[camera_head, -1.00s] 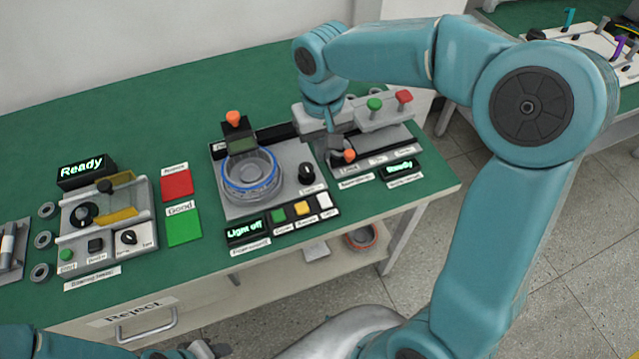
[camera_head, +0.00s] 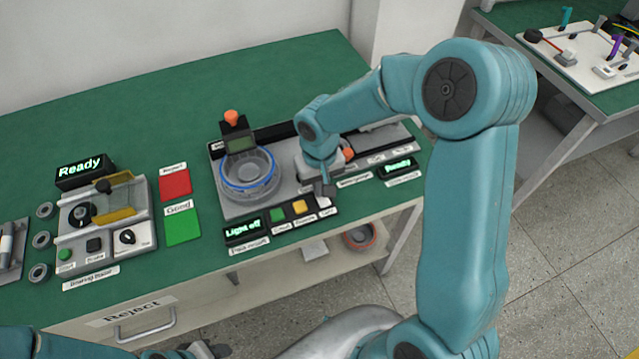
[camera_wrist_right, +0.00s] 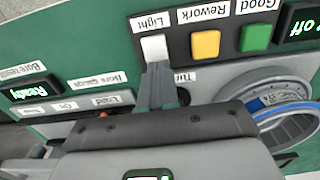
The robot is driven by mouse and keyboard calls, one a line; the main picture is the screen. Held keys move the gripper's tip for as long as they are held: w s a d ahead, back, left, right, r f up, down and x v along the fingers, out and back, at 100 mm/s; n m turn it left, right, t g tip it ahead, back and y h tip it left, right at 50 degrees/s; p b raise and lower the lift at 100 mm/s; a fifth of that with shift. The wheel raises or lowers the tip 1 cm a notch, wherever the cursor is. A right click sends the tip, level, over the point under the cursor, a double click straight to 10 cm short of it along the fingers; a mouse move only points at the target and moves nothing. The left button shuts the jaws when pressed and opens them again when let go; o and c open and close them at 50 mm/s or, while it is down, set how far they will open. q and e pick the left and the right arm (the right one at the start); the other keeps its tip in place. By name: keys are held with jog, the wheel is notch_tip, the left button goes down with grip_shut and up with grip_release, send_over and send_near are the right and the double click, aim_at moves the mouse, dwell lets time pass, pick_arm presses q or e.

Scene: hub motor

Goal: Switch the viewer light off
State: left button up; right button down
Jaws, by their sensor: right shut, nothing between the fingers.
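The white Light button (camera_head: 323,202) is at the right end of the button strip in front of the viewer (camera_head: 247,174). It shows larger in the right wrist view (camera_wrist_right: 154,47). The display (camera_head: 243,231) at the strip's left end reads "Light off". My right gripper (camera_head: 325,190) is shut and empty, pointing down at the white button. In the right wrist view its fingertips (camera_wrist_right: 157,80) overlap the button's near edge; I cannot tell whether they touch it. My left arm shows only at the bottom left edge, and its gripper's jaws cannot be made out.
A green button (camera_head: 277,215) and a yellow button (camera_head: 300,207) sit left of the white one. A ring part with a blue band stands on the viewer. The bore gauge station's display (camera_head: 398,168) lies to the right. Red and green mats lie to the left.

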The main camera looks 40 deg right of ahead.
jog(key=shift+f+b, duration=0.35)
jog(key=shift+b, duration=0.1)
jog(key=shift+r, duration=0.15)
jog(key=shift+s, duration=0.2)
jog(key=shift+s+a+r, duration=0.15)
jog(key=shift+s+r, duration=0.15)
jog(key=shift+s, duration=0.25)
jog(key=shift+w, duration=0.1)
